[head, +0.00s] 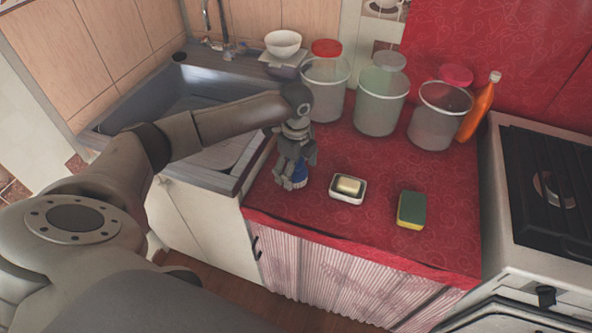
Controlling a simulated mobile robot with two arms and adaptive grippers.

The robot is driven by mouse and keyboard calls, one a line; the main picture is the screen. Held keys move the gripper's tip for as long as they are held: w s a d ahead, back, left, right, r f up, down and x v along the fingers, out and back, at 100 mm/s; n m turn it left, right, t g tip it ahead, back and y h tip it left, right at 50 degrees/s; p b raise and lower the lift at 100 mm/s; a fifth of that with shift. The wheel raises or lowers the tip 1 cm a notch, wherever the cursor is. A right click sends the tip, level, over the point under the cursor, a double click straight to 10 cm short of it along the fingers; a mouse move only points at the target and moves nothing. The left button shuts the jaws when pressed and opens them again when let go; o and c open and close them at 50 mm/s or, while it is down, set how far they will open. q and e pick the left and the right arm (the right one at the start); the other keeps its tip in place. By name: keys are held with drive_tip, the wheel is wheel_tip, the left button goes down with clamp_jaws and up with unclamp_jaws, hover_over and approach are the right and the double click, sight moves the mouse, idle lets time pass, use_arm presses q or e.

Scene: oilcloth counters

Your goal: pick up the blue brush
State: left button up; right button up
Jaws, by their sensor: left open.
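The blue brush (300,174) is on the red oilcloth counter (385,205), near its left edge beside the sink. Only a blue part of it shows, because my left gripper covers the rest. My left gripper (291,180) is open and points down over the brush, with its fingers around or just beside it. I cannot tell whether the fingers touch it. My right gripper is not in view.
A soap dish (347,197) holding pale soap and a green-yellow sponge (411,209) lie to the right. Three large clear jars (380,103) and an orange bottle (478,112) stand behind. The sink is left, the stove (545,200) right.

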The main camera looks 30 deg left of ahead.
use_arm(q)
drive_tip(key=shift+f, duration=0.85)
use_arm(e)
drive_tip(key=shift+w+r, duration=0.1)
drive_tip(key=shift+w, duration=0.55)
use_arm(q)
drive_tip(key=shift+c, duration=0.4)
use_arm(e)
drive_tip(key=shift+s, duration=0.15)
use_arm(q)
drive_tip(key=c, duration=1)
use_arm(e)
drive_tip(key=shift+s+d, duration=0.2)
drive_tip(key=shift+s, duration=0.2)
use_arm(q)
drive_tip(key=shift+r, duration=0.15)
drive_tip(key=shift+c, duration=0.2)
